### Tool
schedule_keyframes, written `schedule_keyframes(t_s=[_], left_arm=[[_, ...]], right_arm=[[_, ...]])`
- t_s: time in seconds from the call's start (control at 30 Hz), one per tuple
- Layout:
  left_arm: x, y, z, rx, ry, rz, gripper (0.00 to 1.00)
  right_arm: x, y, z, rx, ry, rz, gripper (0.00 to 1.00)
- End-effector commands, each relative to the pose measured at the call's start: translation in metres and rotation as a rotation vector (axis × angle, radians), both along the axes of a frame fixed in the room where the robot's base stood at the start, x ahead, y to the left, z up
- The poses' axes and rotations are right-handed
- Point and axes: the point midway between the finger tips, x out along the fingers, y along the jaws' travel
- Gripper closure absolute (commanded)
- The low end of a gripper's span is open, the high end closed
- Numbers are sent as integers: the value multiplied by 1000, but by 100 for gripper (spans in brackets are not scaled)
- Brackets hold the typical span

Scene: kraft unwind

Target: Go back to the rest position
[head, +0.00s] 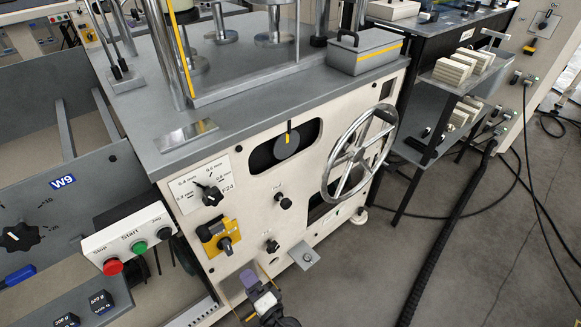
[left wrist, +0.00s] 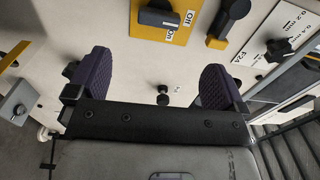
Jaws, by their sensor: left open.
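My left gripper (head: 254,284) is low in the middle of the head view, in front of the lower part of the cream machine panel (head: 250,185). In the left wrist view its two purple ribbed finger pads stand wide apart, and the gripper (left wrist: 152,84) is open and empty. The panel lies beyond the fingers, with a small black knob (left wrist: 163,97) showing between them. No contact with the panel can be seen. My right gripper is not in view.
The panel carries a yellow switch (head: 222,239), a thickness dial (head: 209,194) and a large handwheel (head: 358,153). A button box (head: 127,239) juts out at left. A grey plate (head: 303,256) sticks out near the gripper. Open floor (head: 375,265) lies at right, crossed by a black cable conduit (head: 450,230).

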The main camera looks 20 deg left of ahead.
Motion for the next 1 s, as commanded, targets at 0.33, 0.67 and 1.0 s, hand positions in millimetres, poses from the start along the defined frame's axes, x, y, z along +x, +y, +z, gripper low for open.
schedule_keyframes(t_s=[0.33, 0.67, 1.0], left_arm=[[-7, 1, -20, -179, 79, 52, 2], [-10, -25, 19, -945, 82, 30, 2], [-110, -37, 179, -1522, 138, -156, 2]], right_arm=[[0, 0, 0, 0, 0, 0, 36], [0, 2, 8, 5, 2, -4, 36], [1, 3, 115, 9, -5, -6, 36]])
